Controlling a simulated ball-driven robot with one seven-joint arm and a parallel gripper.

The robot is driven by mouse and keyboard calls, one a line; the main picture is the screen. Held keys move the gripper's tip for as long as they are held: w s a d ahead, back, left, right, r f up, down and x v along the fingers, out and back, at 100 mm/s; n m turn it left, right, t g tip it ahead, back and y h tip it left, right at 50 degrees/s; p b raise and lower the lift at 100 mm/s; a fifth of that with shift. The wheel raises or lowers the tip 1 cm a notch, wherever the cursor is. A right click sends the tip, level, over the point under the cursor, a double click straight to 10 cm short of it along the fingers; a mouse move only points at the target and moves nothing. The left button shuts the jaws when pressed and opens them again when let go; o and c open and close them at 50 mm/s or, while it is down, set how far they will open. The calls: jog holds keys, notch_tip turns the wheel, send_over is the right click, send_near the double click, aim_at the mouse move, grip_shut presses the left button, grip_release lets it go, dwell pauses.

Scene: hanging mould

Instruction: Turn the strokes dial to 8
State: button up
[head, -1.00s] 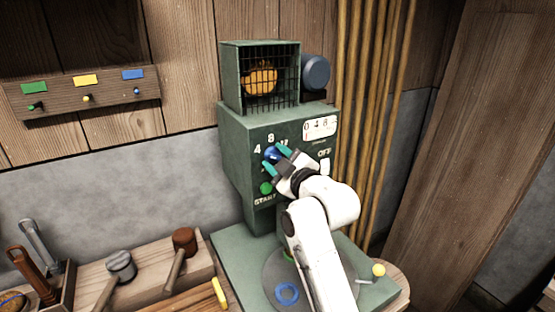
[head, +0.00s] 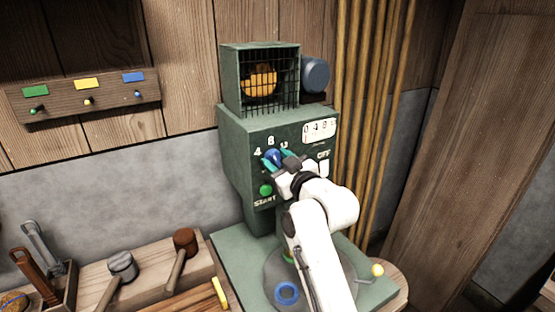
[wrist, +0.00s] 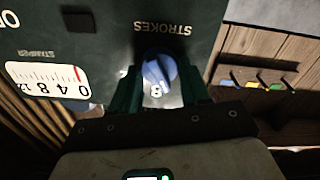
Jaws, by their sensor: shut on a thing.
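The blue strokes dial (head: 272,155) is on the front of the green machine, below the printed 4, 8 and 12. My gripper (head: 276,160) is at the dial, its teal fingers on either side and shut on it. In the wrist view, which is upside down, the dial (wrist: 160,66) sits between the dark fingers of my gripper (wrist: 160,88), under the word STROKES. The dial's raised bar is slightly tilted there, one end close to the white 8. My fingers hide part of the dial's rim and the other numbers.
The green START button (head: 266,190) is just below the dial. The OFF switch (head: 324,168) and the stamper gauge (head: 319,130) are to the right; the gauge's red needle is near 0. Mallets lie on the bench at left.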

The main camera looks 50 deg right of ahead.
jog(key=m+p, duration=0.1)
jog(key=m, duration=0.4)
jog(key=shift+m, duration=0.4)
dwell(0.3)
jog(key=o, duration=1.1)
jog(key=shift+c, duration=0.2)
jog(key=shift+s, duration=0.1)
jog(key=b+v, duration=0.2)
jog(key=v, duration=0.8)
jog(key=shift+s, duration=0.3)
